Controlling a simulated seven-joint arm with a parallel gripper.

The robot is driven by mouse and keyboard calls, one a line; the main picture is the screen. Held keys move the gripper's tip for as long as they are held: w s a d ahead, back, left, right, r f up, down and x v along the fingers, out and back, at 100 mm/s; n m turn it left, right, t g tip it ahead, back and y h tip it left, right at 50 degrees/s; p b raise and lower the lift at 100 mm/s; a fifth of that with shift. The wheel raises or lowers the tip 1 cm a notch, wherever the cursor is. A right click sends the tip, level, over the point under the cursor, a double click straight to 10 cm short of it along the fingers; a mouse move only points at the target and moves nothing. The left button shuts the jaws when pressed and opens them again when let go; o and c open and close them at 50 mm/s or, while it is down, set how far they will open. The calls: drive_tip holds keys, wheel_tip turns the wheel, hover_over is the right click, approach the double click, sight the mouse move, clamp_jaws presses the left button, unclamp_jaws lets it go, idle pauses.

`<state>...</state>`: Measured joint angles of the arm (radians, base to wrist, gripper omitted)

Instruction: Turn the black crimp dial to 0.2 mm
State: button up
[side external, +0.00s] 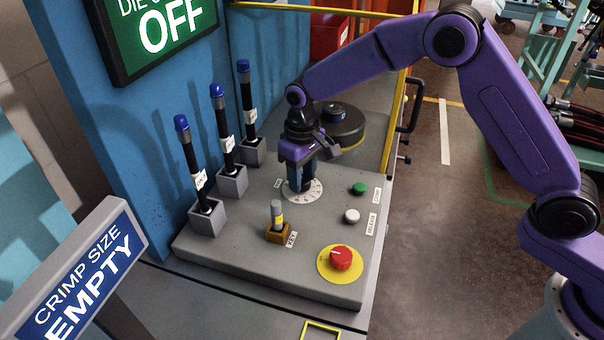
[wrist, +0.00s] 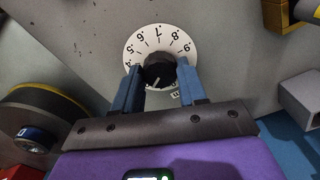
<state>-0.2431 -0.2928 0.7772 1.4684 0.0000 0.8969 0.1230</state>
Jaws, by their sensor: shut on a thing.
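The black crimp dial (wrist: 159,72) sits at the centre of a white numbered ring (wrist: 134,49) in the wrist view. My gripper (wrist: 160,78) points straight down with its blue fingers on either side of the dial, shut on it. In the side external view my gripper (side external: 302,185) stands over the white ring (side external: 290,193), and its fingers hide the dial. The wrist view shows numbers around .4 to .9 on the ring's far side. The near part of the ring is covered, and I cannot tell the exact setting.
The panel (side external: 240,255) also bears a key switch (side external: 278,225), a red button (side external: 341,257), a green button (side external: 359,188) and a white button (side external: 352,216). A dark round die (side external: 345,125) is behind my gripper.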

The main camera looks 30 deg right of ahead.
sight(305, 181)
drive_tip(key=o, duration=1.1)
drive_tip(key=shift+c, duration=0.2)
wheel_tip(305, 181, up, 18)
drive_tip(key=shift+f, duration=0.25)
drive_tip(key=s+d+f+n, duration=0.2)
drive_tip(key=s+d, duration=0.5)
drive_tip(key=s, duration=0.4)
drive_tip(key=s+d+f+n, duration=0.2)
drive_tip(key=s+d, duration=0.5)
drive_tip(key=s, duration=0.5)
drive_tip(key=s+d+f+n, duration=0.2)
drive_tip(key=s+d, duration=0.5)
drive_tip(key=s, duration=0.5)
drive_tip(key=shift+f+n, duration=0.35)
drive_tip(key=shift+n, duration=0.55)
